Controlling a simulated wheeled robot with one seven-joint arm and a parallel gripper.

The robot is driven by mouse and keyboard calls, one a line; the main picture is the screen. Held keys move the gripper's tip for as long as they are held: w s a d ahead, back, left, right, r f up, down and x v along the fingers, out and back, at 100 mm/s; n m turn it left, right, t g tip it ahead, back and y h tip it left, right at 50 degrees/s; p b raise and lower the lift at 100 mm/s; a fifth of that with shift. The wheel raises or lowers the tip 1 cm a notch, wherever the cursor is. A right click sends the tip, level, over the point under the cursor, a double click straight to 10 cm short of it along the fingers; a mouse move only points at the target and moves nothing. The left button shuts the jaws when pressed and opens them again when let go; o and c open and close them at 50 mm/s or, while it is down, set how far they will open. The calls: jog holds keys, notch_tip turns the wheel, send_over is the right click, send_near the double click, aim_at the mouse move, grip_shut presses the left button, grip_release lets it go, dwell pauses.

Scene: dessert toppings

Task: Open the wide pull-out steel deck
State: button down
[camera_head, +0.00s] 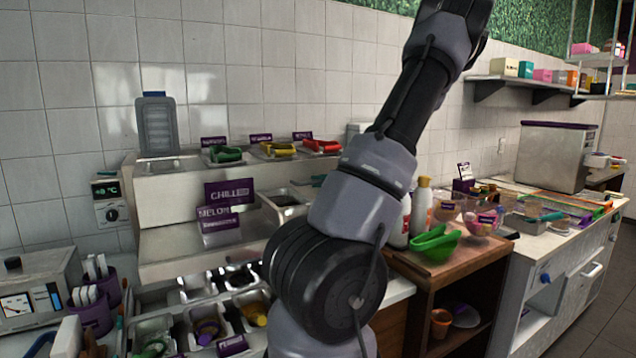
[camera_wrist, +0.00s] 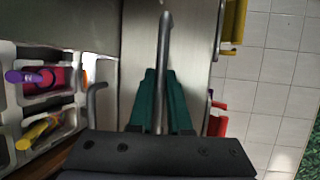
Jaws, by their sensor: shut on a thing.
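The steel deck shows as a broad flat grey metal panel (camera_wrist: 137,40) in the wrist view. A curved steel bar handle (camera_wrist: 165,32) stands along its middle. My gripper (camera_wrist: 160,76), with green fingers, is shut on this handle, one finger on each side of the bar. In the head view, a pale steel surface (camera_head: 180,246) lies behind the topping wells and below the upper ledge; I take it to be the deck.
Topping wells (camera_head: 200,287) with tools lie in front of the steel surface. Purple signs (camera_head: 229,191) and a steel tray (camera_head: 283,199) stand around it. A second curved bar (camera_wrist: 96,108) is left of my gripper. A wooden cabinet (camera_head: 462,262) with bottles and a green scoop stands right.

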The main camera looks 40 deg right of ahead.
jog(key=c, duration=1.2)
grip_release()
jog(key=shift+s, duration=0.15)
jog(key=shift+o, duration=0.2)
jog(key=v, duration=1.1)
jog(key=shift+f, duration=0.1)
